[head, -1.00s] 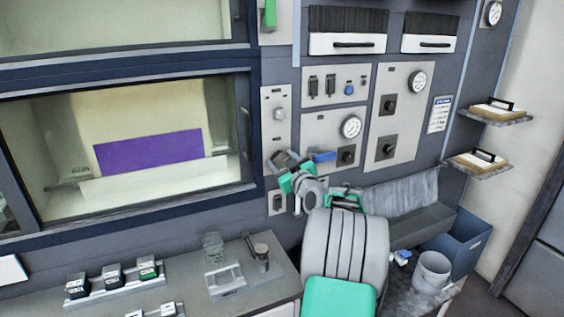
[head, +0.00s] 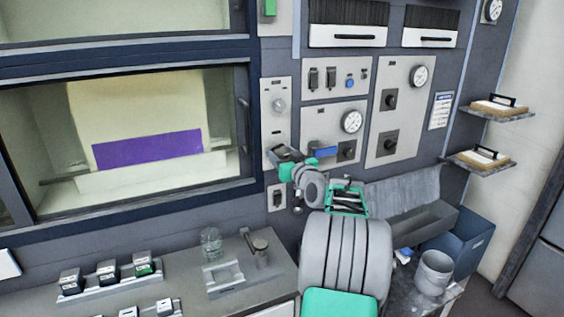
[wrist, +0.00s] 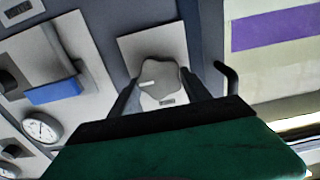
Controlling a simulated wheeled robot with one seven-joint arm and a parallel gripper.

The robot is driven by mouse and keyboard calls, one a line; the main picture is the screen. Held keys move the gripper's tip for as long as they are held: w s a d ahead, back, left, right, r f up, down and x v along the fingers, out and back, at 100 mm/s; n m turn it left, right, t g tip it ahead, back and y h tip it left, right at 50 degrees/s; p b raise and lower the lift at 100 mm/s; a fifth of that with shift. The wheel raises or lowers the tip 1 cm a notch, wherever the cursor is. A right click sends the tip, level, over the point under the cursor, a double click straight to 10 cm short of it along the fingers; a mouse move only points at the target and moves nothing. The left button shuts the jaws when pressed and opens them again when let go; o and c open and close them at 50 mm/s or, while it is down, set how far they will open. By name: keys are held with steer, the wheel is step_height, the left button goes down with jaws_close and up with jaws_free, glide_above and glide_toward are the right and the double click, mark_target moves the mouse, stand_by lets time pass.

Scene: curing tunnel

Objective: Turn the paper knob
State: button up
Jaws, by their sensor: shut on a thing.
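The paper knob (wrist: 165,76) is a grey lobed knob on a pale panel in the wrist view. Its white pointer mark points left in that picture, and a small label sits just below it, too small to read. The fingers of my gripper (wrist: 162,92) stand on both sides of the knob and are shut on it. In the head view my gripper (head: 280,153) is at the lower part of the narrow pale panel (head: 270,132), and it hides the knob there.
A blue handle (head: 326,152) and a gauge (head: 351,122) are on the panel just right of my gripper. The window with a purple sheet (head: 148,149) and its bar handle (head: 243,125) are at left. A counter below holds a glass (head: 211,241) and small boxes.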

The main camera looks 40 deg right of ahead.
steer(key=m+b, duration=0.2)
steer(key=m, duration=0.2)
steer(key=shift+d+f+m, duration=0.1)
steer(key=shift+d+m, duration=0.05)
steer(key=shift+m, duration=0.15)
steer(key=shift+s+d+m+b, duration=0.1)
steer(key=shift+m+b, duration=0.35)
steer(key=shift+m, duration=2.15)
steer(key=o, duration=1.4)
steer(key=b+v, duration=0.2)
steer(key=v, duration=0.5)
steer(key=shift+s, duration=0.4)
